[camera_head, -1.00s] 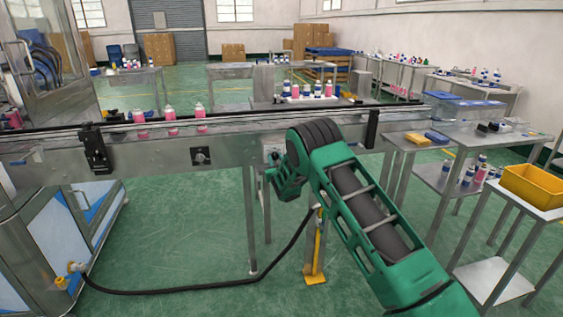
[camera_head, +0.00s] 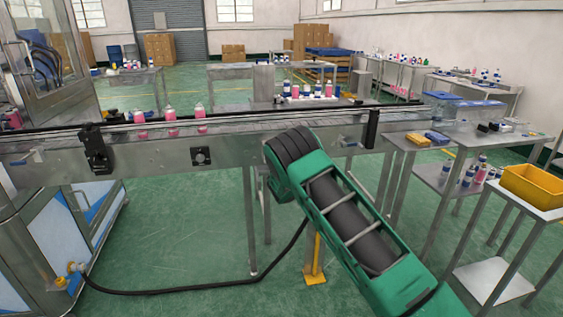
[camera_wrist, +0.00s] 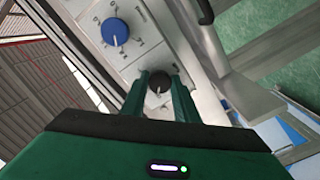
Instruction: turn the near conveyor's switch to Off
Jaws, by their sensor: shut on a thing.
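The near conveyor (camera_head: 150,161) runs across the head view, with a steel side panel. In the wrist view, a black rotary switch knob (camera_wrist: 158,83) sits on a light control plate. My gripper (camera_wrist: 160,80) has its two green fingers on either side of this knob and is shut on it. A pale pointer mark shows on the knob, but its label is too small to read. In the head view, my green arm hides the gripper and this switch.
A blue knob (camera_wrist: 115,32) with a marked dial is on the same plate, up and left of the black knob. Another black knob (camera_head: 200,156) is on the conveyor side. Pink bottles (camera_head: 171,118) stand on the belt. A black hose (camera_head: 200,287) lies on the floor.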

